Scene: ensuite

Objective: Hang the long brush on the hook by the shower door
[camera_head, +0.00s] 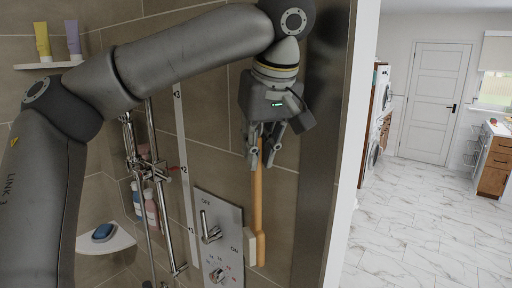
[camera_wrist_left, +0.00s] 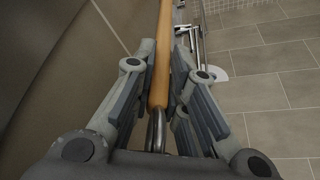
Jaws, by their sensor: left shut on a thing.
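The long brush (camera_head: 258,200) has an orange-brown wooden handle and a pale bristle block at its lower end. It hangs nearly upright, head down, in front of the tiled wall beside the shower control panel. My left gripper (camera_head: 265,150) points down and is shut on the upper part of its handle. In the left wrist view, the handle (camera_wrist_left: 162,60) runs between the fingers (camera_wrist_left: 160,85). A shiny metal loop or hook (camera_wrist_left: 156,130) shows at the handle's near end; I cannot tell whether it belongs to the brush. No wall hook is clearly visible. My right gripper is out of view.
The control panel (camera_head: 219,238) with its lever is left of the brush. Shower rails (camera_head: 158,190), bottles (camera_head: 150,208) and a corner shelf (camera_head: 106,241) are farther left. A dark vertical panel (camera_head: 322,150) stands close on the right. Open marble-look floor (camera_head: 420,230) lies beyond.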

